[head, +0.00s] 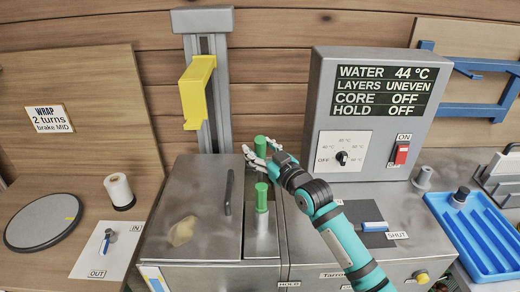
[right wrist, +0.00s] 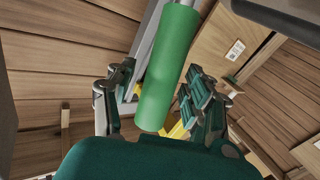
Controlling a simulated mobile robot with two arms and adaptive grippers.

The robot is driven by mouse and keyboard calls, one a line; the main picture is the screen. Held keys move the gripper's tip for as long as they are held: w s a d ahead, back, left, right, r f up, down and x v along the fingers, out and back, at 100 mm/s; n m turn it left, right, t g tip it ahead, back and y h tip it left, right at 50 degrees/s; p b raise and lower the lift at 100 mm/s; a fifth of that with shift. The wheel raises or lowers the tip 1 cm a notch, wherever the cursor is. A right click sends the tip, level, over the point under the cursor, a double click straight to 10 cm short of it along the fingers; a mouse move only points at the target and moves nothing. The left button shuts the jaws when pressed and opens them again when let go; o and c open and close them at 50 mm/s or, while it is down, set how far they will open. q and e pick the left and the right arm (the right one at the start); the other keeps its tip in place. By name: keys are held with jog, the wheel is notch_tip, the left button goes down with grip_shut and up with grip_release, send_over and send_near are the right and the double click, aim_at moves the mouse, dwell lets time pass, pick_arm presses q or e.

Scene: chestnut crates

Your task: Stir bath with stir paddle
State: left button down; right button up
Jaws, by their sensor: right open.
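The metal bath (head: 190,215) has a flat lid with a dark handle bar, and an open strip runs along its right side. A green upright handle (head: 260,147) stands at the far end of that strip; which tool it belongs to is hidden. A second green handle (head: 262,197) stands nearer, on a grey block. My right gripper (head: 254,157) is open at the far handle. In the right wrist view a green handle (right wrist: 168,70) lies between the spread fingers, with gaps visible on both sides. My left gripper is out of view.
The control box (head: 385,110) reads water 44 °C, layers uneven, core off, hold off. A yellow bracket (head: 197,90) on a grey post rises behind the bath. A blue tray (head: 480,235) is at right; a round grey disc (head: 42,222) is at left.

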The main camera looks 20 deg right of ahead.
jog(key=shift+c, duration=0.2)
grip_shut()
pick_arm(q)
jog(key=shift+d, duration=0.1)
